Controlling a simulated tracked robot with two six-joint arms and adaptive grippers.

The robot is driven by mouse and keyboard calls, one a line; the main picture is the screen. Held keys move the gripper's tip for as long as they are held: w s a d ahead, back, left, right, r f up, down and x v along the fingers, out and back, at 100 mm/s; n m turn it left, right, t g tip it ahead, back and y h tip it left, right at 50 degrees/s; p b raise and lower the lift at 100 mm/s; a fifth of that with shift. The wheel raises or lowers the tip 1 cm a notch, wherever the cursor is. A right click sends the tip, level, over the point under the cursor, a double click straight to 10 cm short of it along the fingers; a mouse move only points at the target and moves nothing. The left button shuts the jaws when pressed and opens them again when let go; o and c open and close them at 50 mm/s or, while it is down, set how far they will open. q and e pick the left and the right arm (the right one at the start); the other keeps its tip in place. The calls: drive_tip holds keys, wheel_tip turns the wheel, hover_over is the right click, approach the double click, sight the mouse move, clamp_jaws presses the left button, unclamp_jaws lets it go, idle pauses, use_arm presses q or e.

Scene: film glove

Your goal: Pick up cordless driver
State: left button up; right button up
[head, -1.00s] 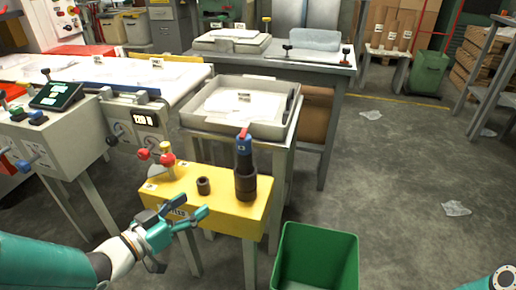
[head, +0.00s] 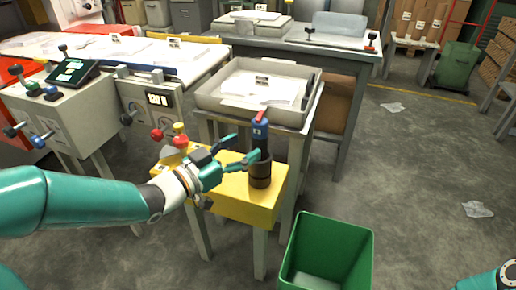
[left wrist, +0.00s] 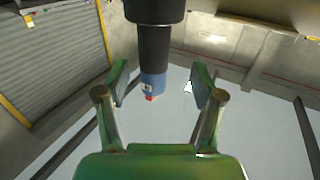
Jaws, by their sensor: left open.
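The cordless driver (head: 260,141) is dark blue with a red tip on top. It stands upright in a dark brown round holder (head: 260,174) on a yellow stand (head: 239,205). My left gripper (head: 244,149) is open, with its fingers reaching to the driver's left side at the height of its blue part. In the left wrist view the driver (left wrist: 153,80) shows between and beyond the open fingers, with its red tip at the bottom. I cannot tell whether a finger touches it. My right gripper is not in view.
A grey tray (head: 208,101) with white sheets stands behind the yellow stand. A green bin (head: 367,262) stands on the floor at front right. A control box with knobs (head: 75,118) is at left. The floor at right is mostly open.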

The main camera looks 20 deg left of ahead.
sight(254, 142)
use_arm(q)
drive_tip(key=x, duration=0.2)
drive_tip(key=b+x, duration=0.1)
drive_tip(key=x, duration=0.1)
drive_tip(key=shift+w+d, duration=0.15)
drive_tip(key=shift+d, duration=0.35)
drive_tip(key=shift+w+d+r, duration=0.15)
drive_tip(key=shift+w, duration=0.1)
drive_tip(key=shift+c, duration=0.3)
drive_tip(key=c, duration=1)
drive_tip(key=shift+c, duration=0.9)
drive_tip(key=shift+r, duration=0.2)
